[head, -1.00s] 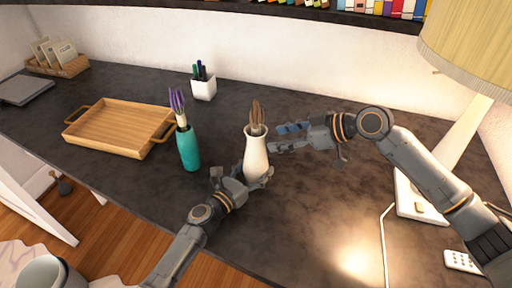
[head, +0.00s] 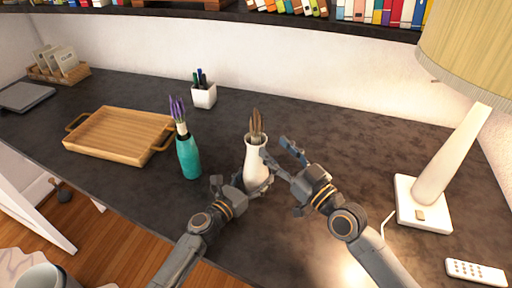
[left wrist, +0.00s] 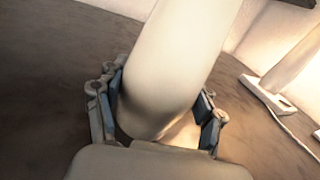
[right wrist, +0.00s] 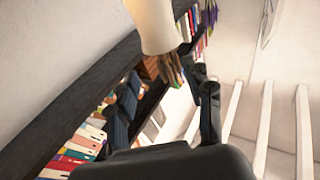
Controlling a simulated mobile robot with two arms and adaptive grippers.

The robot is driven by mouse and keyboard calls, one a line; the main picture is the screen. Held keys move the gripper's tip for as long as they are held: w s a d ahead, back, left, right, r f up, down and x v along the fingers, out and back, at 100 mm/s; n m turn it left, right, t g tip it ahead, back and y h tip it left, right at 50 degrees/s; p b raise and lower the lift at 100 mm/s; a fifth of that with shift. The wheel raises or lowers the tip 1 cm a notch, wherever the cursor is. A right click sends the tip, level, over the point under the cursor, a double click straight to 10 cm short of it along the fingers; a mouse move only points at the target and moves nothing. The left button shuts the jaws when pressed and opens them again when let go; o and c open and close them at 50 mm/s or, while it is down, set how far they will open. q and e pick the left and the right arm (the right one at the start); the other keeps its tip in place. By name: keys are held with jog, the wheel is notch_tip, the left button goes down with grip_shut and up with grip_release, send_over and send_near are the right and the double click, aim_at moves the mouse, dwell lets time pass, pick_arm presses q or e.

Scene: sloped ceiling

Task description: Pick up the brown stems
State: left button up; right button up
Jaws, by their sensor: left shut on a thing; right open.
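Brown stems (head: 256,125) stand upright in a white vase (head: 256,162) on the dark desk. My left gripper (head: 243,184) is shut around the lower part of the vase. The left wrist view shows the pale vase (left wrist: 185,50) between its fingers. My right gripper (head: 277,150) is open and empty, just right of the vase, with its fingers pointing toward it. In the right wrist view the vase (right wrist: 153,25) and the stems (right wrist: 171,68) appear upside down, beyond the open fingers (right wrist: 165,93).
A teal vase with purple flowers (head: 188,156) stands close left of the white vase. Farther left is a wooden tray (head: 118,135); a white pen cup (head: 205,96) is behind. A lamp (head: 440,170) and a remote (head: 475,271) are at right. A bookshelf hangs above.

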aim_at(259, 135)
jog(key=shift+s+a+x, duration=0.1)
jog(key=shift+a+x, duration=0.05)
jog(key=shift+x, duration=1.8)
jog(key=shift+s+a+x, duration=0.15)
jog(key=shift+x, duration=1.8)
jog(key=shift+r, duration=0.1)
jog(key=c, duration=1.1)
